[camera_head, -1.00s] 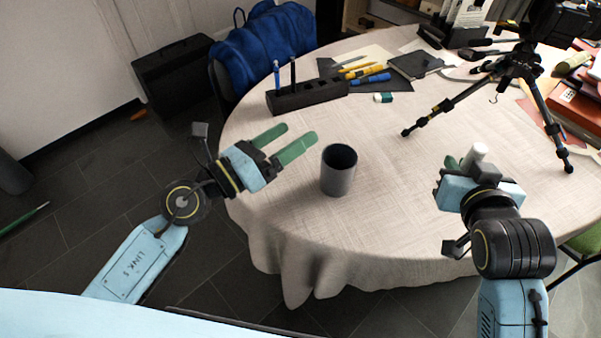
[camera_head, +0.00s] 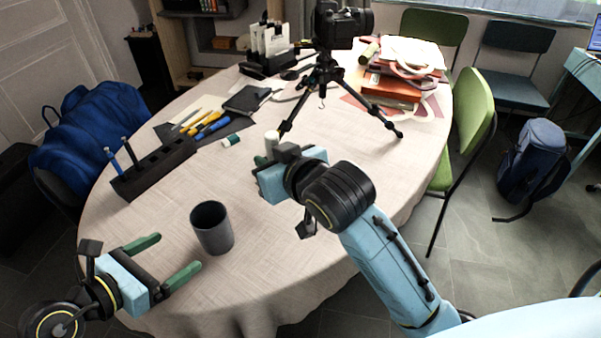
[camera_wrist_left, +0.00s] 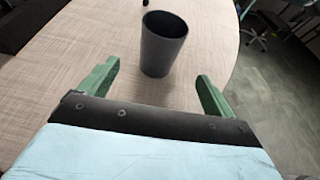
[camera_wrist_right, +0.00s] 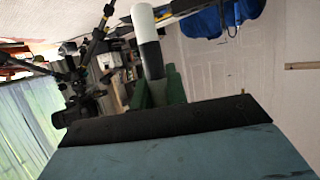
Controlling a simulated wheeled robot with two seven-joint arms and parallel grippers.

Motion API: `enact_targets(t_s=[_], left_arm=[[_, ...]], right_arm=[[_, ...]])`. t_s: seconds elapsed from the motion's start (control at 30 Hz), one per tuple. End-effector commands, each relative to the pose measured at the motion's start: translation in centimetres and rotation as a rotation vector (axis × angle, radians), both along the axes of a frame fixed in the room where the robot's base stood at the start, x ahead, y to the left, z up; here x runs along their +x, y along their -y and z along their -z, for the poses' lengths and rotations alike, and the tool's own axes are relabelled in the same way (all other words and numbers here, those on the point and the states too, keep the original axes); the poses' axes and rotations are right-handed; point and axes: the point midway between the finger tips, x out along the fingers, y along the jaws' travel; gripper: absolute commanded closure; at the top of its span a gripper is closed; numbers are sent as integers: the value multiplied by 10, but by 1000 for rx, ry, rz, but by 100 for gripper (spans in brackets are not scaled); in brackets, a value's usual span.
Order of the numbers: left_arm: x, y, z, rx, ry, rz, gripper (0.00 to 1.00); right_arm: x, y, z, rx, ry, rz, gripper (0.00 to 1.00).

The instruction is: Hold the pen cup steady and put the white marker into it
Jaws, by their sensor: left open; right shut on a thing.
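The dark grey pen cup (camera_head: 212,230) stands upright and empty-looking on the round table; it also shows in the left wrist view (camera_wrist_left: 163,48). My left gripper (camera_head: 180,257) is open to the left of the cup, its green fingers pointing toward it without touching. In the left wrist view the cup is ahead, between the lines of the two fingers. My right gripper (camera_head: 266,160) is shut on the white marker (camera_head: 272,138), right of and beyond the cup. In the right wrist view the marker (camera_wrist_right: 146,28) has a white body and a black section near the green fingers.
A black pen block (camera_head: 155,168) with two pens stands at the left. Yellow and blue markers (camera_head: 206,124) lie behind it near a small green-and-white eraser (camera_head: 231,140). A camera tripod (camera_head: 322,82) and red books (camera_head: 392,88) stand farther back. The cloth around the cup is clear.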

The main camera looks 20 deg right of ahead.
Motion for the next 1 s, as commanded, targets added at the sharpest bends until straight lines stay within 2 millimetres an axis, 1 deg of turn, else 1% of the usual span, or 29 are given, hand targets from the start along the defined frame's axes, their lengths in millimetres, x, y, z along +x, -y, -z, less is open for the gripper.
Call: enact_targets(t_s=[0.03, 0.2, 0.3, 0.43, 0.5, 0.6, 0.77, 0.87, 1.0], left_arm=[[0, 0, 0, -1, -1, 0, 10], [0, 0, 0, -1, 0, 0, 10], [0, 0, 0, -1, 0, 0, 10], [0, 0, 0, -1, 0, 0, 10], [0, 0, 0, -1, 0, 0, 10], [0, 0, 0, -1, 0, 0, 10], [1, 2, 1, -3, 0, -1, 10], [6, 8, 3, -5, -1, -2, 10], [18, 26, 11, -5, 0, 0, 10]], right_arm=[[8, -16, -12, -7, 9, -50, 100], [21, -68, -38, -8, 8, -211, 100], [26, -95, -50, -9, 5, -301, 100], [30, -121, -59, -9, 2, -392, 100], [32, -130, -63, -7, 2, -426, 100], [34, -138, -65, -5, 0, -458, 100], [35, -142, -66, 0, -1, -478, 100], [35, -143, -66, 0, -2, -480, 100], [35, -143, -66, 1, -1, -479, 100]])
